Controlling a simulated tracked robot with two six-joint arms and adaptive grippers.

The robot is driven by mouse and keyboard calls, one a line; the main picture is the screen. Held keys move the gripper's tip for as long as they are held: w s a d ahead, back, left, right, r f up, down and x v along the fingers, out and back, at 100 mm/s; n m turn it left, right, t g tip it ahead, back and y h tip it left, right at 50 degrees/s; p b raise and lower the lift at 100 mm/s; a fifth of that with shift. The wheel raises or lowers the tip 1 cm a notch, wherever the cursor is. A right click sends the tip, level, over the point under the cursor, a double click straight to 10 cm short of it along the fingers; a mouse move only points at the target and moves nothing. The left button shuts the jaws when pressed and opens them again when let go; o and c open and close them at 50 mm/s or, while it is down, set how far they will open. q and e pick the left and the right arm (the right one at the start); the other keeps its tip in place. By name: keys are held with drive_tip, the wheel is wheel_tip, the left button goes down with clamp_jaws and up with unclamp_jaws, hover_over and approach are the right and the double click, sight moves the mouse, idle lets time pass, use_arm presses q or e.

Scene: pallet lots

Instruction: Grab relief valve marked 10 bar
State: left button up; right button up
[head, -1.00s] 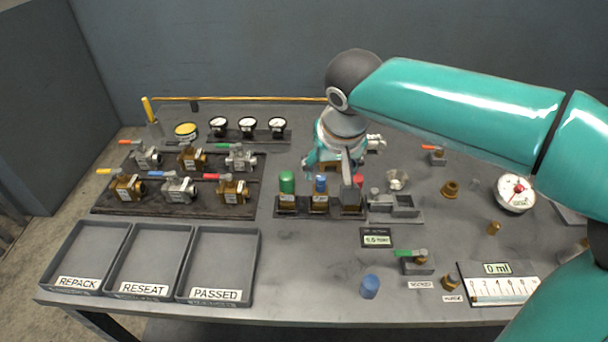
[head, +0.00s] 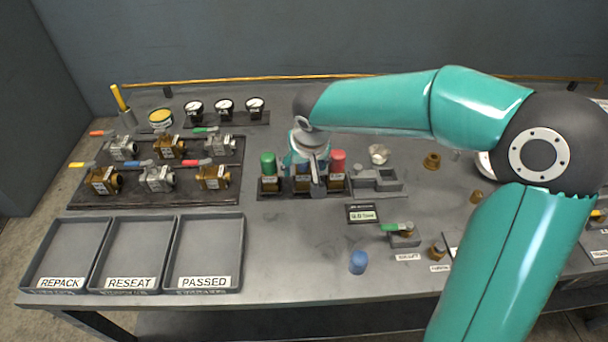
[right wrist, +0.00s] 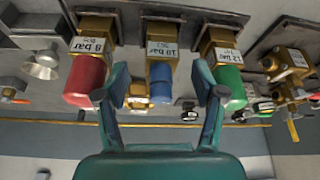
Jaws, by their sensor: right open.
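Three relief valves with brass bodies and coloured caps stand in a row in a dark holder. In the right wrist view they read 8 bar with a red cap (right wrist: 86,80), 10 bar with a blue cap (right wrist: 161,84) and 12 bar with a green cap (right wrist: 229,86). My right gripper (right wrist: 163,92) is open, its fingers on either side of the blue cap with gaps to it. In the head view the right gripper (head: 311,172) hides most of the 10 bar valve; the green cap (head: 268,163) and red cap (head: 338,160) flank it. My left gripper is not in view.
Three trays, REPACK (head: 68,252), RESEAT (head: 137,252) and PASSED (head: 206,250), lie at the front left. A rack of ball valves (head: 160,180) stands behind them. A loose blue cylinder (head: 358,262) stands near the front edge. A grey fixture (head: 376,183) sits right of the valves.

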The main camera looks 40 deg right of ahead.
sight(303, 170)
drive_tip(key=shift+w+p+x, duration=0.1)
drive_tip(key=shift+p+x, duration=0.05)
drive_tip(key=shift+x, duration=1.05)
drive_tip(key=shift+w+p+x, duration=0.15)
drive_tip(key=shift+x, duration=1.05)
drive_tip(key=shift+d+r, duration=0.15)
drive_tip(key=shift+r, duration=0.1)
clamp_jaws()
